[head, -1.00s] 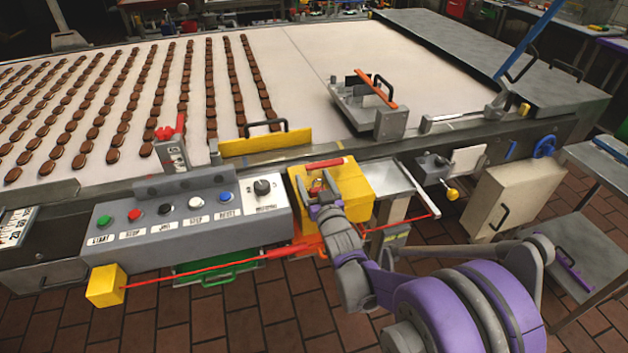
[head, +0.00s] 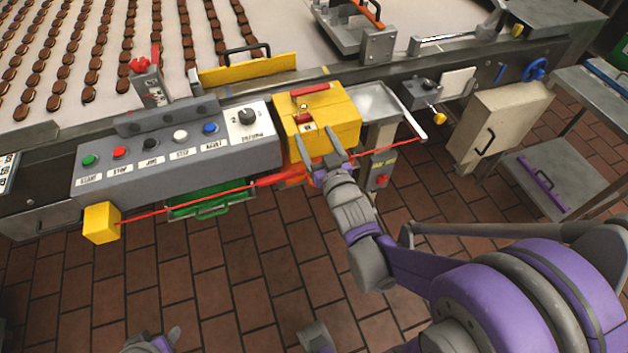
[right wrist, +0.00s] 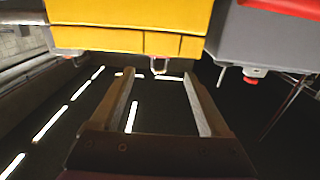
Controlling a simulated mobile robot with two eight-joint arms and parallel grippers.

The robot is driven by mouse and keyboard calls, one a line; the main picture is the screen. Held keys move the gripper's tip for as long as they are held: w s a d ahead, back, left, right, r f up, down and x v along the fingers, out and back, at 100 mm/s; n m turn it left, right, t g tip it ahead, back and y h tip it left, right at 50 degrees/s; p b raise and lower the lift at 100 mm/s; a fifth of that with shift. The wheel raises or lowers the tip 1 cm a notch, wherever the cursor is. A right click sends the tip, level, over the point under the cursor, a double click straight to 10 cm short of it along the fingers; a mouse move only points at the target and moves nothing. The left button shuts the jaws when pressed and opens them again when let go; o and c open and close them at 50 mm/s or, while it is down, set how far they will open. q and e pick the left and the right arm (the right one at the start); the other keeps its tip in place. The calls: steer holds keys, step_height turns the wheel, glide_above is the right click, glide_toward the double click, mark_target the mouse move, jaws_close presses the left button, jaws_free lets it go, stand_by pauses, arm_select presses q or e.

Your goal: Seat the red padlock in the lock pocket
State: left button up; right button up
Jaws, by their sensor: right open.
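The small red padlock (head: 303,107) sits on the upper face of the yellow box (head: 345,112), near its front edge. A dark recess shows around it; I cannot tell whether this is the lock pocket or how deep the padlock sits. My right gripper (head: 320,147) is open and empty, with its fingers spread just in front of the box, below the padlock. In the right wrist view the open fingers (right wrist: 165,90) point towards the yellow box (right wrist: 130,32), with nothing between them. Grey and purple parts, probably my left gripper (head: 151,343), show at the bottom edge.
A red bar (head: 310,89) lies on the yellow box. The button panel (head: 180,146) adjoins it on the left. A red cord (head: 165,201) runs past below from a yellow block (head: 101,223). A metal tray (head: 378,101) is on the right. Open tiled floor lies in front.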

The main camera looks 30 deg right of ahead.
steer(key=s+a+f+n+g+y, duration=0.1)
steer(key=s+a+f+g+y, duration=0.1)
steer(key=s+a+f+g, duration=0.3)
steer(key=s+a+f+n+g+y, duration=0.1)
steer(key=s+a+f+g, duration=0.4)
steer(key=s, duration=0.9)
steer(key=shift+a+f+n+g+y, duration=0.25)
steer(key=shift+a+g+y, duration=0.45)
steer(key=shift+a+g, duration=0.45)
step_height(320, 180, up, 9)
steer(key=w+p, duration=0.1)
steer(key=p, duration=0.7)
steer(key=shift+w+r, duration=0.2)
steer(key=shift+w, duration=0.1)
steer(key=shift+w+d, duration=0.1)
steer(key=shift+w, duration=0.05)
